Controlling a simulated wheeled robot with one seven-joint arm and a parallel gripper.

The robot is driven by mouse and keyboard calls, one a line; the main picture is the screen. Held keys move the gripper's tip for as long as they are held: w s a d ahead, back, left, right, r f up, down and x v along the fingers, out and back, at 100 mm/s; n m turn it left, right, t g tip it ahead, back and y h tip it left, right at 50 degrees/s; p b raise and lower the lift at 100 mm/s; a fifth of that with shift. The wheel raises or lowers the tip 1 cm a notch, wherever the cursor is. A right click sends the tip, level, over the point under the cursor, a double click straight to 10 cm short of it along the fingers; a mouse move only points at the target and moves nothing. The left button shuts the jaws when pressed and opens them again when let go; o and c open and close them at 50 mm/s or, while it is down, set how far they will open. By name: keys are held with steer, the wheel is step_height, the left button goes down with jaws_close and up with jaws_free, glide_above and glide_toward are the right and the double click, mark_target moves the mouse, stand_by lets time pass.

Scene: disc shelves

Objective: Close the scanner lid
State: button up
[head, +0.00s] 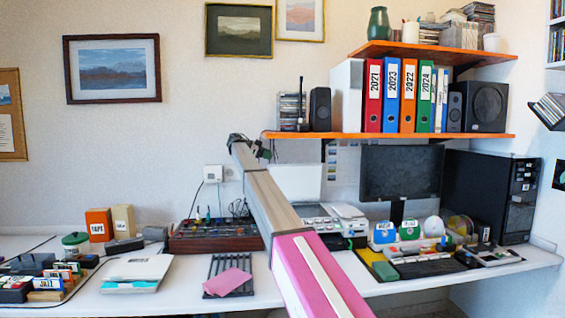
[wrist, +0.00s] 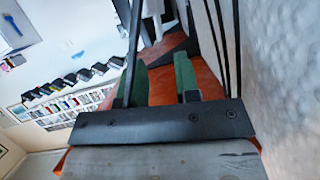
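A white upright panel (head: 297,182), which looks like the raised scanner lid, stands against the wall below the orange shelf. A pale flat body (head: 302,211) lies in front of it, partly hidden by my arm. My gripper (head: 262,150) is up near the left end of the lower orange shelf, above and left of the panel and apart from it. In the wrist view my gripper (wrist: 160,82) has two green-padded fingers spread with a gap between them, and nothing is held. The scanner cannot be made out clearly in the wrist view.
The lower orange shelf (head: 390,135) with binders and speakers overhangs the panel. A mixer (head: 215,235) stands to the left, a monitor (head: 400,172) to the right.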

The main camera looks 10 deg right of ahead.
mark_target(282, 160)
steer(key=x, duration=0.8)
steer(key=shift+d+f, duration=0.1)
steer(key=shift+f, duration=0.05)
jaws_close()
